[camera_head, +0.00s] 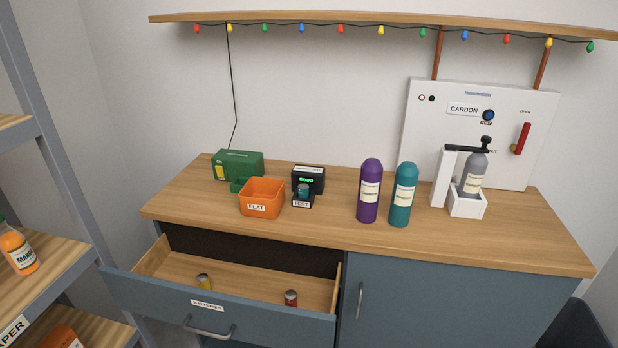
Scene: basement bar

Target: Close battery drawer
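The battery drawer (160,294) is the blue-fronted drawer with a wooden inside, at the lower left of the cabinet. It is pulled well out. Its front has a label reading "BATTERIES" (207,305) and a grey bar handle (209,330). Inside it lie a yellow battery (204,282) towards the left and a red battery (290,298) towards the right, both near the front panel. Neither of my grippers shows in the head view.
On the wooden counter (330,237) stand a green box (238,163), an orange "FLAT" bin (261,199), a black tester (308,179), a purple bottle (369,190), a teal bottle (404,195) and a white carbonation panel (425,125). A shelf rack (60,140) stands close at the left.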

